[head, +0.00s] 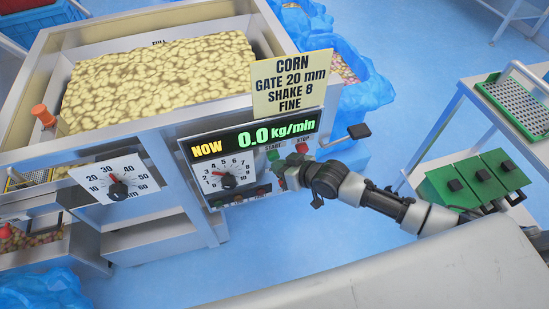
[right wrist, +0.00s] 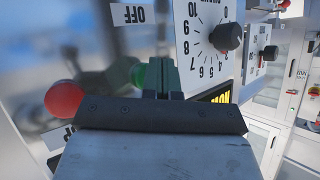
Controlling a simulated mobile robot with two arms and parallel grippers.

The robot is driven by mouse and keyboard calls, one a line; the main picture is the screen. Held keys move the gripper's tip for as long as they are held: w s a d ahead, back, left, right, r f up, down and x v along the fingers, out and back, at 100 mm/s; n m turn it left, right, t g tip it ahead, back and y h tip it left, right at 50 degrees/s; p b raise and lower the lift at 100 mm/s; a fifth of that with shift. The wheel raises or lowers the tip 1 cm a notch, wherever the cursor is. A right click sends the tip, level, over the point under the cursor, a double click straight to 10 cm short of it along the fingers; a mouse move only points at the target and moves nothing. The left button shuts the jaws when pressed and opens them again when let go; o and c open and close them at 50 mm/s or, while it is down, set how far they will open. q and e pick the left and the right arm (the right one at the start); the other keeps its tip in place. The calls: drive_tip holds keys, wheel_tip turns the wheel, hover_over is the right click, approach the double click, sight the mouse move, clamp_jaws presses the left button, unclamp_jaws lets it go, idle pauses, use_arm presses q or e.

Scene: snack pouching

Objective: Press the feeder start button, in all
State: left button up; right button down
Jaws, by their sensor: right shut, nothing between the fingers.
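The feeder's control panel (head: 200,157) shows a lit display (head: 250,137) reading "NOW 0.0 kg/min". The green start button (head: 272,155) is under the START label, left of the red stop button (head: 302,147). My right gripper (head: 279,174) is shut and empty at the panel, just below the start button. In the right wrist view the shut fingertips (right wrist: 161,66) are close beside the green button (right wrist: 138,75), which they partly cover. I cannot tell whether they touch it. The red button (right wrist: 65,98) is farther left there. My left gripper is not in view.
A shake dial (head: 228,180) is left of my right gripper and a gate dial (head: 118,188) farther left. A yellow card (head: 291,83) reads "CORN, GATE 20 mm, SHAKE 8, FINE". The hopper (head: 150,124) holds pale yellow pieces. Green boxes (head: 470,183) stand at right.

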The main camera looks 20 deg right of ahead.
drive_tip(key=shift+w, duration=0.3)
idle(0.5)
drive_tip(key=shift+s+p, duration=0.65)
drive_tip(key=shift+s, duration=0.25)
drive_tip(key=s+p, duration=0.3)
drive_tip(key=s, duration=0.2)
drive_tip(key=shift+d+p, duration=0.1)
drive_tip(key=shift+p, duration=0.2)
